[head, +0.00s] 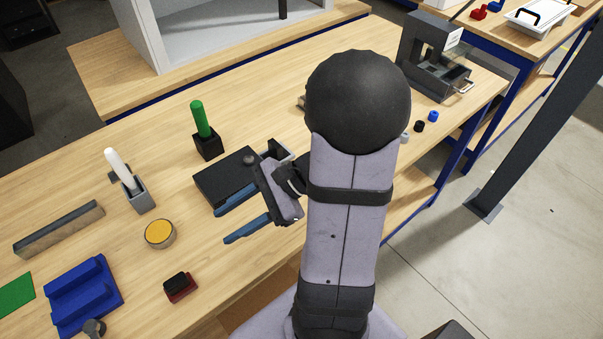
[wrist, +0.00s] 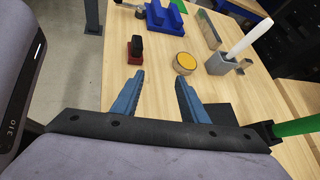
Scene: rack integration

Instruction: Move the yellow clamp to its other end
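I cannot make out a yellow clamp in either view. The only yellow thing is a round, low, tin-like piece with a yellow top (head: 160,233), lying on the wooden bench; it also shows in the wrist view (wrist: 185,62). My gripper (head: 222,227) is above the bench, to the right of this piece in the head view. Its two blue fingers are apart with nothing between them, as the wrist view also shows (wrist: 159,77). My arm hides part of the bench behind it.
Near my gripper are a black block (head: 225,178), a green-handled tool in a black holder (head: 207,145), a white-handled tool in a grey holder (head: 139,198) and a red-black block (head: 180,287). A blue fixture (head: 85,292) is at lower left. A grey machine (head: 425,60) stands at the far right.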

